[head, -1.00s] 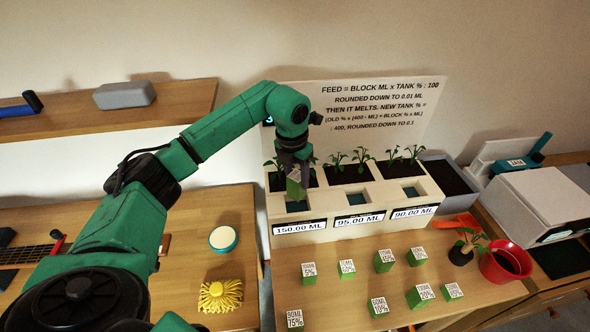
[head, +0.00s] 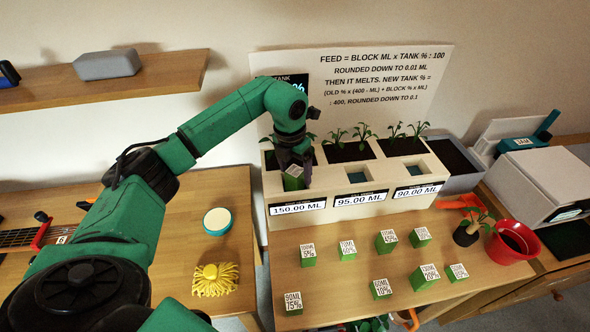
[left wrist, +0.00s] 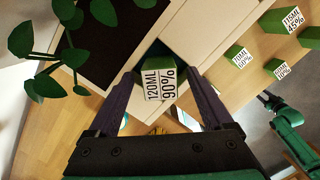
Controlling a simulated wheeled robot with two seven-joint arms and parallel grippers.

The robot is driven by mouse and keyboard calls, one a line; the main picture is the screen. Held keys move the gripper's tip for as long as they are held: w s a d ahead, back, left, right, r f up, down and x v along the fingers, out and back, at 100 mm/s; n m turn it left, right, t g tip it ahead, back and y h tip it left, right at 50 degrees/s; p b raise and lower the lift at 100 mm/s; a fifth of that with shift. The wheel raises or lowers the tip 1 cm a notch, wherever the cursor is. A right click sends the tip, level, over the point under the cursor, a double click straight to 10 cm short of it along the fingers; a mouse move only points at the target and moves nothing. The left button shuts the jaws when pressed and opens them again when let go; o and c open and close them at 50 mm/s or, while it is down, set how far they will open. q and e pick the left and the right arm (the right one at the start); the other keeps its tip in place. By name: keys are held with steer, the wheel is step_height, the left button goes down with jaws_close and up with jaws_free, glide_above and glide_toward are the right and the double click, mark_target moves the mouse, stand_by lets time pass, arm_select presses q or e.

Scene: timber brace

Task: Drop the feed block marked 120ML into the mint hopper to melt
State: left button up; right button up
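In the left wrist view the block's white label (left wrist: 160,85) reads 120ML 90%, between the two fingers (left wrist: 160,75). The block is at the leftmost opening of the white planter (head: 345,215), above the 150.00 ML display (head: 297,208). The block and fingers cover most of that opening, and I cannot tell how far in the block is. The plant name over that display is too small to read.
Two other square openings, at the 95.00 ML (head: 359,200) and 90.00 ML (head: 417,190) displays, stand uncovered. Several labelled green blocks, one reading 90ML 75% (head: 293,303), stand in front. Leafy plants rise behind the openings. A red pot (head: 512,243) stands at the right.

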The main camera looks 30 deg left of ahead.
arm_select(q)
step_height(320, 180, up, 14)
steer(key=s+b, duration=0.1)
steer(key=shift+s+r, duration=0.25)
steer(key=shift+s, duration=0.15)
steer(key=shift+a, duration=0.1)
